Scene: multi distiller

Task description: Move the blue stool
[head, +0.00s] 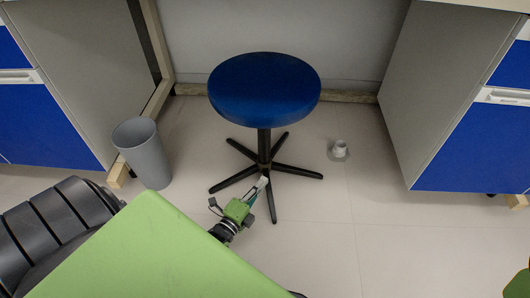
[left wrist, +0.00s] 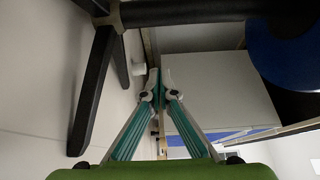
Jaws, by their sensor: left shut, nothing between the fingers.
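The blue stool (head: 265,88) stands upright on the floor in the middle of the head view, with a round blue seat, a black post and several black legs. My left gripper (head: 262,184) is low, by the near legs. Its fingertips are together and hold nothing. In the left wrist view, my left gripper (left wrist: 158,82) is shut beside the stool's post, and the picture is turned on its side. There the stool's black legs (left wrist: 92,90) are at left and the blue seat is at right. I cannot tell whether the fingers touch a leg. My right gripper is not in view.
A grey bin (head: 143,152) stands at left by a blue-fronted cabinet (head: 50,122). Another blue-fronted cabinet (head: 475,150) is at right. A small white object (head: 340,148) is on the floor right of the stool. The floor at front right (head: 385,235) is clear.

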